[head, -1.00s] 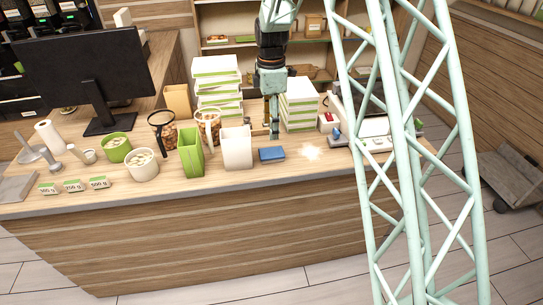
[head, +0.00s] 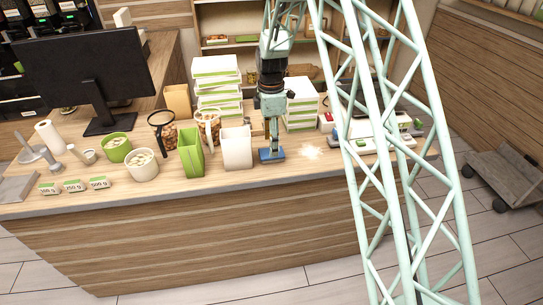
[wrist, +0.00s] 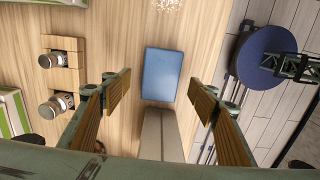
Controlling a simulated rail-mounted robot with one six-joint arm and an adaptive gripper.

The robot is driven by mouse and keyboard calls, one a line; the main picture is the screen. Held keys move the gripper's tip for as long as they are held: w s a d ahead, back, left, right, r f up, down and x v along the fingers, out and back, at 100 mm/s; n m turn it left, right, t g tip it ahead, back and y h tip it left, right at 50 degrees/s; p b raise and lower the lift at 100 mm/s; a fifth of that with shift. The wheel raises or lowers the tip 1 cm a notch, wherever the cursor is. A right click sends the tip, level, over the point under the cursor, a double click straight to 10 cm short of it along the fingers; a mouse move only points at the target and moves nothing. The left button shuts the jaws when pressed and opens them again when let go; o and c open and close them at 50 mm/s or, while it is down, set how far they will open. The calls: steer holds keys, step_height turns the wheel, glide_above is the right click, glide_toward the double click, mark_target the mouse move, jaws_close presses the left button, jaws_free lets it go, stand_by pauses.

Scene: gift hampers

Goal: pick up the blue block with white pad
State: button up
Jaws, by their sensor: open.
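The blue block (head: 266,156) lies flat on the wooden counter, right of the white open container (head: 237,150). In the wrist view the blue block (wrist: 162,74) shows its plain blue top, and I cannot make out a white pad. My gripper (head: 272,144) points down over the block and partly hides it in the head view. In the wrist view my gripper (wrist: 161,97) is open and empty, with the block centred between and beyond its fingertips. I cannot tell the exact height gap.
The white container also shows in the wrist view (wrist: 158,135), close beside the block and between the fingers. Jars on a wooden holder (wrist: 68,62) stand to the left there. A green container (head: 191,154) and stacked white boxes (head: 216,75) stand nearby.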

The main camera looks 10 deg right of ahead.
steer(key=shift+s+f, duration=0.1)
steer(key=shift+f, duration=2.5)
steer(key=shift+c, duration=0.5)
steer(key=c, duration=0.9)
steer(key=shift+r, duration=0.2)
steer(key=shift+r, duration=1.5)
steer(key=s, duration=0.5)
steer(key=s+r+b, duration=0.1)
steer(key=s, duration=1)
steer(key=shift+r+b, duration=0.3)
